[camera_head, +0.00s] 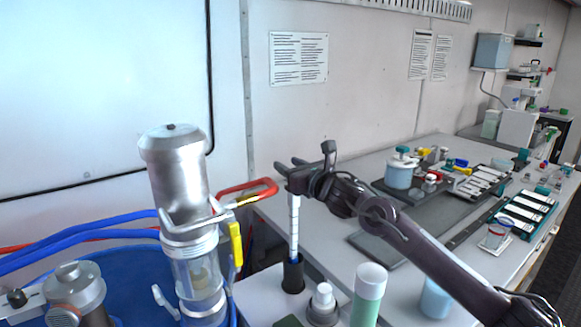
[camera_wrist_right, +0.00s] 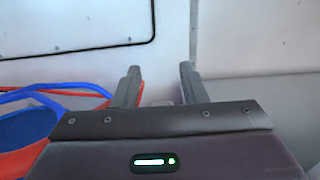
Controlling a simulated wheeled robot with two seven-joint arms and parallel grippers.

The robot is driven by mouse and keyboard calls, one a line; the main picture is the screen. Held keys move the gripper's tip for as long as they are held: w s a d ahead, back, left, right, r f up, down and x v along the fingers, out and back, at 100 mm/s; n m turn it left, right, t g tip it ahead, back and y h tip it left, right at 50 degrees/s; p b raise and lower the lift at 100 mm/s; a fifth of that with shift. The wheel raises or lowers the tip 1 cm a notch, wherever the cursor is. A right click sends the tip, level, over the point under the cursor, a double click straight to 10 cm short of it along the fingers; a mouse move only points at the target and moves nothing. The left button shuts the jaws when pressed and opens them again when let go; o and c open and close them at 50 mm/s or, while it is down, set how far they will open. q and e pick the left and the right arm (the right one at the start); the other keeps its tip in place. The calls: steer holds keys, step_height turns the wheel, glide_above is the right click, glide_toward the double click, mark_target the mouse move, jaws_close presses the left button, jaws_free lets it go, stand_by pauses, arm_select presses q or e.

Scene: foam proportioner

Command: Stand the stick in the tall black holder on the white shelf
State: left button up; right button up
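The white stick (camera_head: 294,225) stands nearly upright, its lower end inside the tall black holder (camera_head: 293,274). The holder stands on the white shelf (camera_head: 255,297). My right gripper (camera_head: 305,169) is at the stick's top end, which its fingers and body partly cover in the head view. In the right wrist view my right gripper (camera_wrist_right: 159,82) has its two fingers spread apart, with no stick visible between them. Whether a finger touches the stick cannot be told. My left gripper is not clearly seen.
A silver and clear cylinder (camera_head: 181,185) with a yellow-handled red hose stands left of the stick. A white-capped bottle (camera_head: 323,303) and a green tube (camera_head: 369,297) are close to the holder. A long table (camera_head: 330,225) with trays and jars extends right.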

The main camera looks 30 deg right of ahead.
steer(key=shift+o, duration=0.8)
steer(key=shift+f, duration=0.1)
steer(key=shift+s+f, duration=0.1)
steer(key=shift+s, duration=0.1)
steer(key=s+d+b, duration=0.1)
steer(key=s+b, duration=0.2)
steer(key=s, duration=0.4)
steer(key=shift+s, duration=0.15)
steer(key=shift+r, duration=0.2)
